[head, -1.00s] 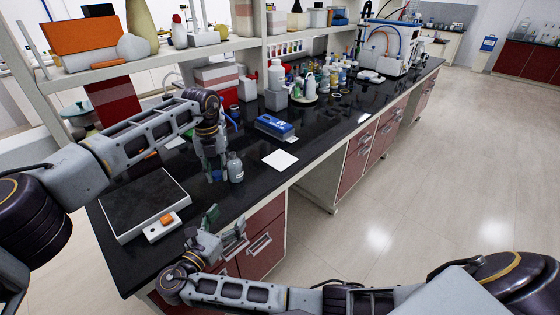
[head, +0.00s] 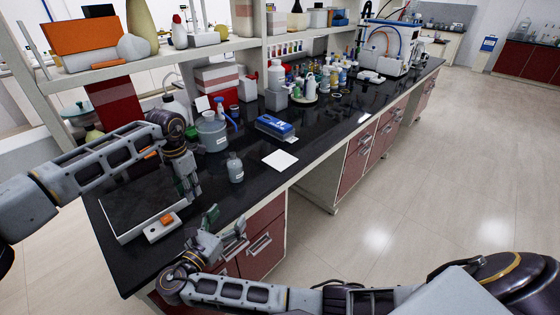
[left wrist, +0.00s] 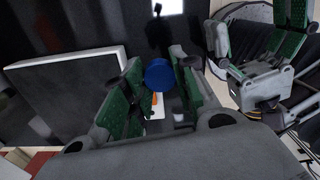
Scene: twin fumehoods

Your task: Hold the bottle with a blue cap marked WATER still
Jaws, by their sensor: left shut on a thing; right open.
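A small grey bottle (head: 236,171) with a pale label stands upright on the black bench. The label is too small to read, and I see no blue cap on its neck. My left gripper (head: 188,194) is left of the bottle, apart from it, by the front of the dark-topped plate. In the left wrist view its green-padded fingers are shut on a round blue cap (left wrist: 160,74). I see no bottle body under the cap there. My right gripper (head: 224,226) is open and empty at the bench's front edge, and also shows in the left wrist view (left wrist: 257,42).
Behind the bottle stand a grey round vessel (head: 211,137) and a blue box (head: 274,126). A white sheet (head: 280,159) lies to its right. Bare bench surrounds the bottle.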

